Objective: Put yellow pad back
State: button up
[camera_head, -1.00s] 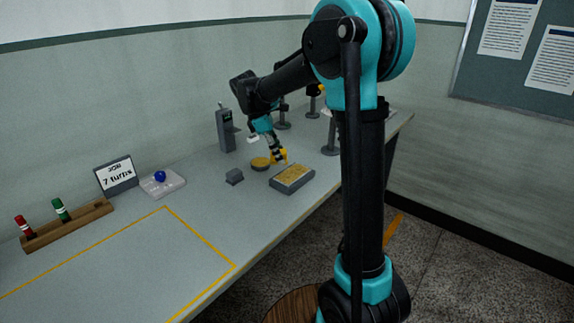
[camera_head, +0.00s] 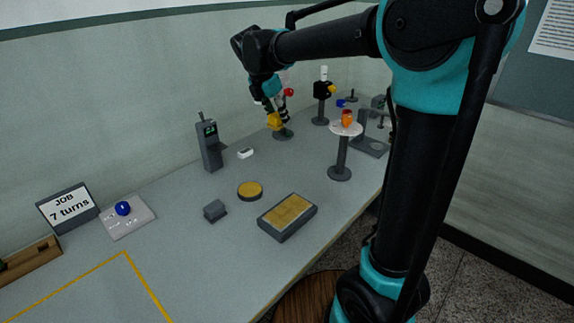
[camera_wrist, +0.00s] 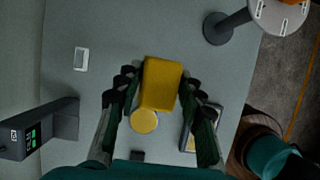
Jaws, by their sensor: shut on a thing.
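My gripper (camera_head: 277,108) is shut on a yellow pad (camera_head: 274,121) and holds it above the table. In the wrist view the yellow block-shaped pad (camera_wrist: 160,84) sits between the two fingers of my gripper (camera_wrist: 163,95). Below it on the table are a round yellow-topped disc (camera_head: 250,191), which also shows in the wrist view (camera_wrist: 144,122), and a dark rectangular tray (camera_head: 287,231) with a yellow-tan top. The wrist view shows only part of this tray; a finger covers some of it.
A grey device with a green screen (camera_head: 209,142), a small white block (camera_head: 246,153) and a grey block (camera_head: 215,211) stand nearby. A round white stand (camera_head: 341,174) carries an orange cup (camera_head: 347,118).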

aim_at(283, 173)
jog(key=shift+w+f, duration=0.2)
jog(key=shift+f, duration=0.05)
notch_tip(283, 173, down, 19)
jog(key=shift+f, duration=0.15)
jog(key=shift+f, duration=0.1)
jog(key=o, duration=1.1)
jog(key=v, duration=1.2)
